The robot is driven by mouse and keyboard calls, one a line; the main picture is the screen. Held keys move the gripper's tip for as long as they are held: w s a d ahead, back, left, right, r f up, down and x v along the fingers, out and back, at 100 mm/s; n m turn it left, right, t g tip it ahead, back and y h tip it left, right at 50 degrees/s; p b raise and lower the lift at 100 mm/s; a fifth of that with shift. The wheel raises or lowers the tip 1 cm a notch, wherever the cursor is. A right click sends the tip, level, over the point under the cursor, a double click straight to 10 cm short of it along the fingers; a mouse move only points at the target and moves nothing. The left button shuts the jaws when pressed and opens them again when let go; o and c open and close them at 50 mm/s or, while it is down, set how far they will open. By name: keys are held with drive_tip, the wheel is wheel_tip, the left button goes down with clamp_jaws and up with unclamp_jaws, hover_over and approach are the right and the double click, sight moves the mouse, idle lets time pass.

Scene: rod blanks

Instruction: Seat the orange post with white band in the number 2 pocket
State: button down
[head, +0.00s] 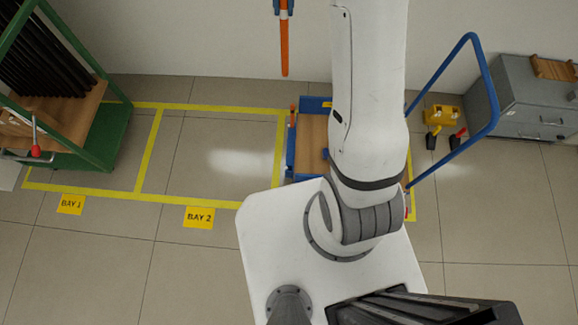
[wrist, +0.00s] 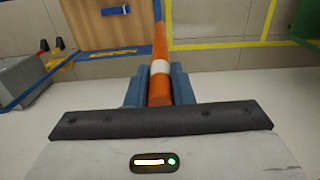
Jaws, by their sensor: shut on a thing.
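The orange post with white band (head: 285,50) hangs roughly upright at the top of the head view, against the pale wall. My gripper (head: 284,8) has blue fingers closed around its upper part. In the wrist view the same post (wrist: 160,85) sits between the two blue fingers of my gripper (wrist: 160,92), with its white band just beyond them. Its far end points away toward the floor and cart area. A number 2 pocket cannot be made out in either view.
A cart with a wooden deck (head: 311,145) and blue handle (head: 485,82) stands partly behind my arm. A small orange piece (head: 293,115) shows at its left edge. A green rack (head: 105,132) is left, a grey cabinet (head: 525,100) right.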

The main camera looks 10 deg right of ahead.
drive_tip(key=s+f+n+b, duration=0.2)
drive_tip(key=f+n+b, duration=0.1)
drive_tip(key=f+b, duration=1.4)
drive_tip(key=s+f+n+b, duration=0.3)
drive_tip(key=f+b, duration=1.4)
drive_tip(key=f, duration=0.8)
drive_tip(key=s+f+n+b, duration=0.2)
drive_tip(key=f+n+b, duration=0.1)
drive_tip(key=f+b, duration=1.5)
wheel_tip(320, 180, down, 4)
drive_tip(key=shift+s+r, duration=0.2)
drive_tip(key=shift+s, duration=0.15)
drive_tip(key=shift+a, duration=0.1)
drive_tip(key=shift+f, duration=0.65)
drive_tip(key=c, duration=1.3)
unclamp_jaws()
drive_tip(key=shift+o, duration=0.2)
drive_tip(key=shift+r, duration=0.1)
